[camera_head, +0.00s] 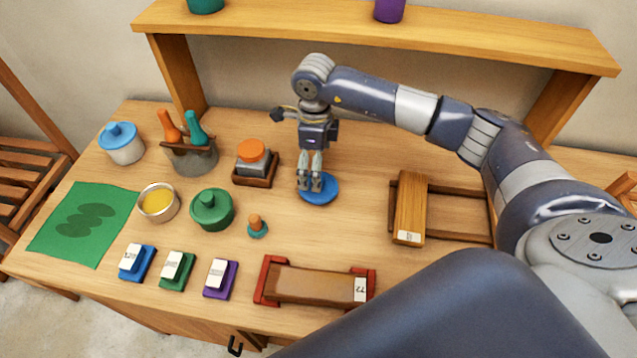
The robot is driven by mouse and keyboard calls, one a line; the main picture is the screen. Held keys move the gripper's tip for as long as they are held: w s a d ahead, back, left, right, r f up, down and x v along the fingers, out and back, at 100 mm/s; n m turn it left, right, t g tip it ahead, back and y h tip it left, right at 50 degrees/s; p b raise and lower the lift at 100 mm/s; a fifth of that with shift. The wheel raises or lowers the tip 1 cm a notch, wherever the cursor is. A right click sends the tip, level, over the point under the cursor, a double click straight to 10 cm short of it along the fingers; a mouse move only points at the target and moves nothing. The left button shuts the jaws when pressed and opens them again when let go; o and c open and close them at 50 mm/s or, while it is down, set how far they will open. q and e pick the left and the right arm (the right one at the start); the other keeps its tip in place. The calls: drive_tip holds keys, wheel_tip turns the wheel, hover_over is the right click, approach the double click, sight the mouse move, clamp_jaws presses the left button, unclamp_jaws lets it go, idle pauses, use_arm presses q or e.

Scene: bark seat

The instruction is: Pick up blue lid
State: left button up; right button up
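A round, flat blue lid (325,192) lies on the table right of centre. My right gripper (316,183) points down over it, with its fingertips at the middle of the lid. The fingers hide the lid's centre, so I cannot tell whether they are closed on a knob. Another blue lid (119,133) sits on a white jar (126,153) at the back left, away from the gripper. My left gripper is not in view.
An open jar with yellow contents (158,203), a green lidded pot (212,209) and a small orange-topped peg (256,227) stand left of the gripper. An orange-topped block (252,157) sits close by. A wooden frame (455,224) lies right. A shelf (420,37) spans behind.

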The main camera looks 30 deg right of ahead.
drive_tip(key=f+p, duration=0.2)
drive_tip(key=f, duration=0.2)
drive_tip(key=shift+s, duration=0.2)
drive_tip(key=shift+f, duration=0.4)
drive_tip(key=shift+d+f, duration=0.1)
drive_tip(key=shift+f, duration=0.1)
drive_tip(key=shift+w, duration=0.1)
drive_tip(key=c, duration=1.2)
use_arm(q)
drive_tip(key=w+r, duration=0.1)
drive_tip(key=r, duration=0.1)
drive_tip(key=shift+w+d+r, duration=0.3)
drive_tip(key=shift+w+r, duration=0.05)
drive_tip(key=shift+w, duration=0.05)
use_arm(e)
drive_tip(key=c, duration=1.1)
